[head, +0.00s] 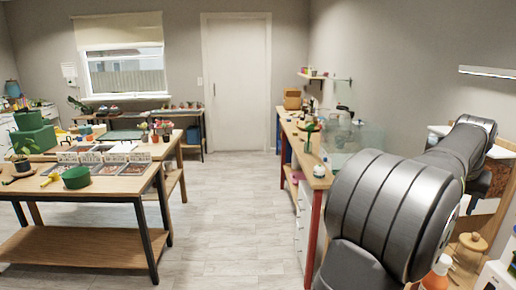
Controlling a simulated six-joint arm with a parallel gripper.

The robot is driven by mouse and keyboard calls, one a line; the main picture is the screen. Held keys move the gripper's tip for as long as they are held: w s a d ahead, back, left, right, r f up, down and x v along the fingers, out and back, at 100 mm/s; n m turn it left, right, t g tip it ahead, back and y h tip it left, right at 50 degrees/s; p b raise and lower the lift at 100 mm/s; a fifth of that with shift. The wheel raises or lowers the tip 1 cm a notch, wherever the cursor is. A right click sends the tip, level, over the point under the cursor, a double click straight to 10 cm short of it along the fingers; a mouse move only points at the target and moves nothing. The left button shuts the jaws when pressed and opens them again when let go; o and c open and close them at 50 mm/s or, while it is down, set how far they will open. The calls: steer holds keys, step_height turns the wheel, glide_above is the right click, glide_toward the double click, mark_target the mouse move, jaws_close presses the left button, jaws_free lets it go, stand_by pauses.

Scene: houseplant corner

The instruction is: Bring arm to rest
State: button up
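My arm shows large at the lower right of the head view. Its thick grey-black links rise from the bottom edge and bend away toward the right wall. My gripper's fingers are not visible; the far end of the arm turns down behind the nearer links. I cannot see whether it holds anything.
A wooden bench (312,182) with a glass tank (357,142) runs along the right wall, close to my arm. A potting table (135,184) with a green pot (76,178) is at left. The middle floor (230,215) is clear.

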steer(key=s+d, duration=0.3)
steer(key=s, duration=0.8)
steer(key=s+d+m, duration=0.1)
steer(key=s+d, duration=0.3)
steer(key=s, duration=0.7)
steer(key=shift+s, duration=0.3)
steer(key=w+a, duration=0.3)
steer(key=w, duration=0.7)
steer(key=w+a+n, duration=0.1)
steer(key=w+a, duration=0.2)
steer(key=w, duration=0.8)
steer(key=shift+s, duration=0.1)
